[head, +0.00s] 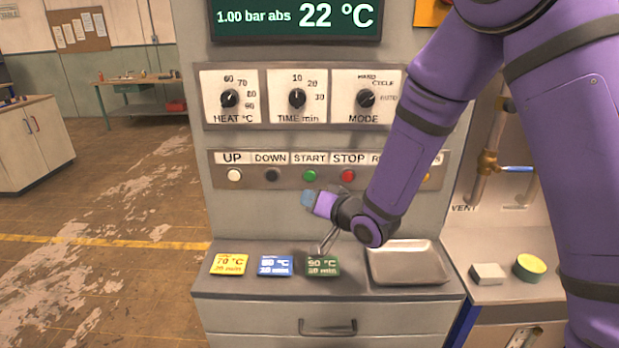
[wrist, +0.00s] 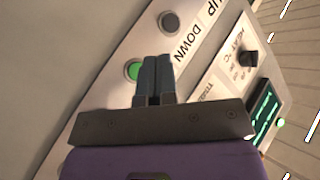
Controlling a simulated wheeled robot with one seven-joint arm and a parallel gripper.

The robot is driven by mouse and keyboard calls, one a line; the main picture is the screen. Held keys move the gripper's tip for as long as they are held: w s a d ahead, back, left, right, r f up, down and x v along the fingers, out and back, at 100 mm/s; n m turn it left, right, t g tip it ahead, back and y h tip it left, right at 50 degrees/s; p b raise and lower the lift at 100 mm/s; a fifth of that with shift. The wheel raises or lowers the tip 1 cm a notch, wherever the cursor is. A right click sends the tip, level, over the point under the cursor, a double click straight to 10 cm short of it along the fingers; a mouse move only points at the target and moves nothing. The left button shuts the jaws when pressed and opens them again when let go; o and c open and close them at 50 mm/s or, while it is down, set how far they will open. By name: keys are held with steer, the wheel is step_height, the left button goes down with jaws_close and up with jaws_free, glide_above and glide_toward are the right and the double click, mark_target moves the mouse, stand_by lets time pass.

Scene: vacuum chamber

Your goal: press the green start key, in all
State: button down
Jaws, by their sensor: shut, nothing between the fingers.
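The green start key (head: 310,175) sits under the START label on the button panel, between the dark DOWN key and the red STOP key. My gripper (head: 307,198) is just below and in front of it in the head view, with its blue fingers shut and empty. In the wrist view the green key (wrist: 133,70) shows at the left side of my shut fingers (wrist: 157,60), which cover part of the panel. I cannot tell from these views whether the fingertips touch the panel.
A white UP key (head: 234,175), dark DOWN key (head: 272,175) and red STOP key (head: 348,176) flank it. My arm hides keys further right. Three dials are above. Yellow, blue and green cards and a metal tray (head: 408,280) lie on the ledge below. The display reads 22 °C.

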steer(key=shift+w+d, duration=0.1)
steer(key=shift+w, duration=2.8)
steer(key=shift+w, duration=0.15)
steer(key=shift+w, duration=0.25)
steer(key=shift+w, duration=0.45)
stand_by(0.5)
steer(key=shift+s, duration=0.85)
steer(key=s, duration=0.5)
stand_by(0.5)
